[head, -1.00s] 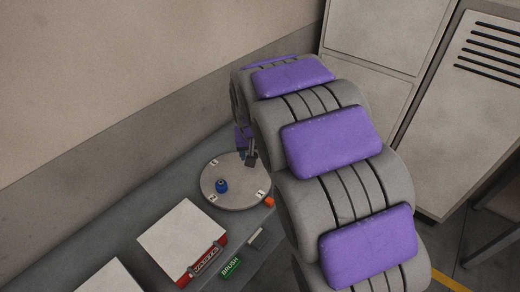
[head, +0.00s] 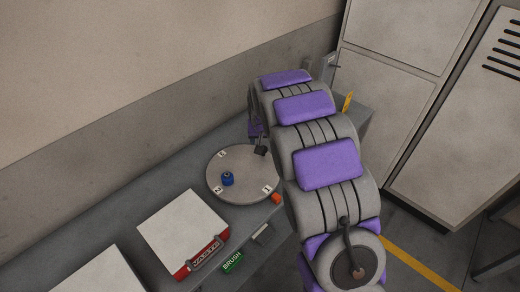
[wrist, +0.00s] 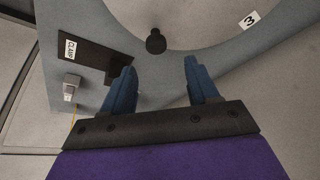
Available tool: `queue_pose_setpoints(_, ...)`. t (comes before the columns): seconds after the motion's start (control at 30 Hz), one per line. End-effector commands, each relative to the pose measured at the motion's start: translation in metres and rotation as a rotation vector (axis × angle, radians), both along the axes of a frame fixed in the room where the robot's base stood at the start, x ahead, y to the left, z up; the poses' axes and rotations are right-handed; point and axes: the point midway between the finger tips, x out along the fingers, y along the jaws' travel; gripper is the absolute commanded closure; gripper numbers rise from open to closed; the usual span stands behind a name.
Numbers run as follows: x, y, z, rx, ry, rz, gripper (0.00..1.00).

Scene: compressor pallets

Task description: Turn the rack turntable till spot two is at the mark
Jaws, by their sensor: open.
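The round pale rack turntable (head: 242,190) sits on the grey bench. Its spot label 2 (head: 218,188) is at the left front and label 1 (head: 266,188) at the right front, close to the orange mark (head: 276,198) beside the rim. A label 3 (wrist: 250,19) shows in the wrist view. A blue part (head: 228,179) stands on the turntable near label 2. A dark round knob (wrist: 156,41) is at the turntable's edge, ahead of my open gripper (wrist: 162,75). The fingers look apart from it, with nothing between them. My arm partly hides my gripper in the head view.
A plate labelled CLAMP (wrist: 70,50) lies left of the fingers in the wrist view. A red-fronted waste bin (head: 205,256) and a green BRUSH label (head: 233,262) are on the bench's near side. A wall stands behind; cabinets (head: 395,45) stand at the right.

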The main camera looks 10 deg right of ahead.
Motion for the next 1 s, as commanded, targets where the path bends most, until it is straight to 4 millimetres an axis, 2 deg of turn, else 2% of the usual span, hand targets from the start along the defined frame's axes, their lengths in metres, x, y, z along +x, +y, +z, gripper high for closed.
queue_pose_setpoints(0.03, 0.004, -0.003, -0.013, 0.002, 0.002, -0.001, 0.41)
queue_pose_setpoints(0.2, 0.016, 0.001, -0.043, -0.006, 0.002, 0.001, 0.41)
queue_pose_setpoints(0.4, 0.027, 0.007, -0.065, -0.013, -0.002, 0.001, 0.41)
queue_pose_setpoints(0.6, 0.031, 0.002, -0.075, -0.008, -0.001, 0.000, 0.41)
queue_pose_setpoints(0.87, 0.031, -0.004, -0.076, -0.001, -0.001, 0.001, 0.41)
queue_pose_setpoints(1.0, 0.031, 0.000, -0.076, -0.007, -0.001, 0.000, 0.52)
